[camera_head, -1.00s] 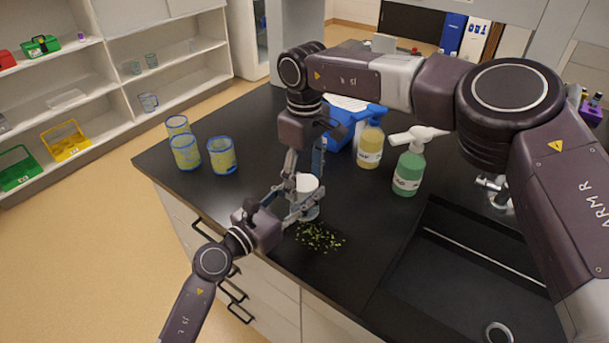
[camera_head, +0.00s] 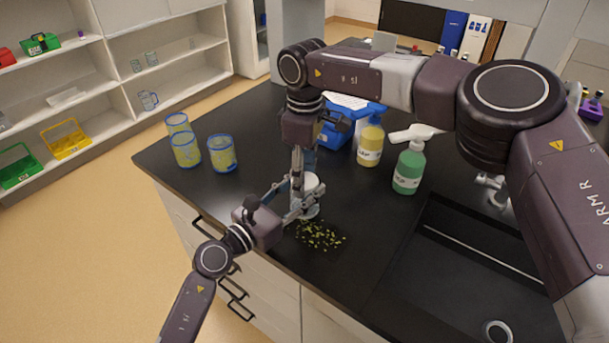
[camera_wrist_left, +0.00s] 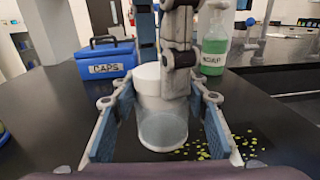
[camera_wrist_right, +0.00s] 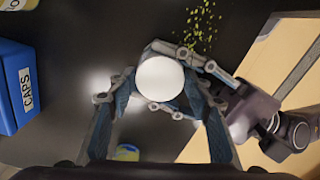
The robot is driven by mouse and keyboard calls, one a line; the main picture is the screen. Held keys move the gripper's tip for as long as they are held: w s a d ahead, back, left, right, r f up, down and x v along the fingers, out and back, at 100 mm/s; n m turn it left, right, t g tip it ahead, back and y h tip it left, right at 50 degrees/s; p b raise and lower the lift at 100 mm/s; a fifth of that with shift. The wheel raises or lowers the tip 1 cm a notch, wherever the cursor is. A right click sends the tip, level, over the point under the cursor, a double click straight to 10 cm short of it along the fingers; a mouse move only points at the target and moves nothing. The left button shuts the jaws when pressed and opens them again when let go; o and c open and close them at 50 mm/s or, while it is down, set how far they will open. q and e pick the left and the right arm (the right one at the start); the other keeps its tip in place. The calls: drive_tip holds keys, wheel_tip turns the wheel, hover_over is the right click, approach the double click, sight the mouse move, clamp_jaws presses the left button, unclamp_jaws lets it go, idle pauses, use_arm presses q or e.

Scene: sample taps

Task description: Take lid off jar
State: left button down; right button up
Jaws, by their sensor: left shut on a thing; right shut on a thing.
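The jar (camera_wrist_left: 162,130) is a clear, upright container with a white lid (camera_wrist_right: 160,78) on top, standing on the black bench. The lid also shows in the head view (camera_head: 313,181). My left gripper (camera_head: 304,205) comes in low from the side and is shut around the jar's body. My right gripper (camera_head: 302,182) reaches down from above and is shut on the lid, one finger on each side of it. In the left wrist view the right fingers hide part of the lid, which sits on the jar with no gap that I can see.
Yellow-green bits (camera_head: 320,236) lie scattered right beside the jar. A blue CAPS box (camera_wrist_left: 105,60), a yellow bottle (camera_head: 370,144) and a green soap bottle (camera_head: 408,170) stand behind. Several blue-rimmed beakers (camera_head: 222,155) stand at left. A sink (camera_head: 470,270) is at right.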

drive_tip(key=shift+d, duration=0.1)
drive_tip(key=o, duration=1.3)
drive_tip(key=shift+r, duration=0.15)
wheel_tip(320, 180, up, 4)
drive_tip(key=shift+r, duration=0.2)
drive_tip(key=shift+c, duration=0.4)
wheel_tip(320, 180, up, 2)
drive_tip(key=shift+r+m, duration=0.2)
drive_tip(key=shift+m, duration=1)
drive_tip(key=shift+r+m, duration=0.25)
drive_tip(key=shift+m, duration=0.05)
wheel_tip(320, 180, down, 8)
drive_tip(key=shift+r, duration=0.2)
